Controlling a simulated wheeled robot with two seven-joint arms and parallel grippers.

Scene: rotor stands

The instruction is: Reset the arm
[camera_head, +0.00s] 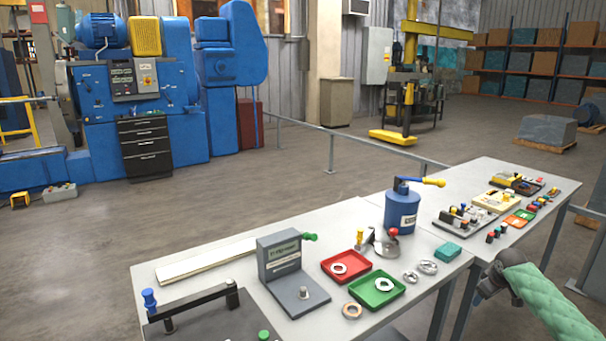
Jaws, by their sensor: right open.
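My right arm comes in at the lower right in a green padded sleeve. Its dark gripper (486,286) is beside the front right edge of the near table (350,212), apart from everything on it. The jaws are open and empty, though small in view. My left gripper is out of view. A grey stand (281,256) with an upright plate and a short peg on its base is on the near table. A red tray (329,262) and a green tray (361,299) each hold a metal ring. Several loose rings lie around them.
A blue canister (402,212) with a yellow-tipped handle stands at the near table's back right. A dark fixture (215,317) is at the front left. The far table (556,181) holds small parts and trays. A low rail (331,150) runs behind. Open floor lies left.

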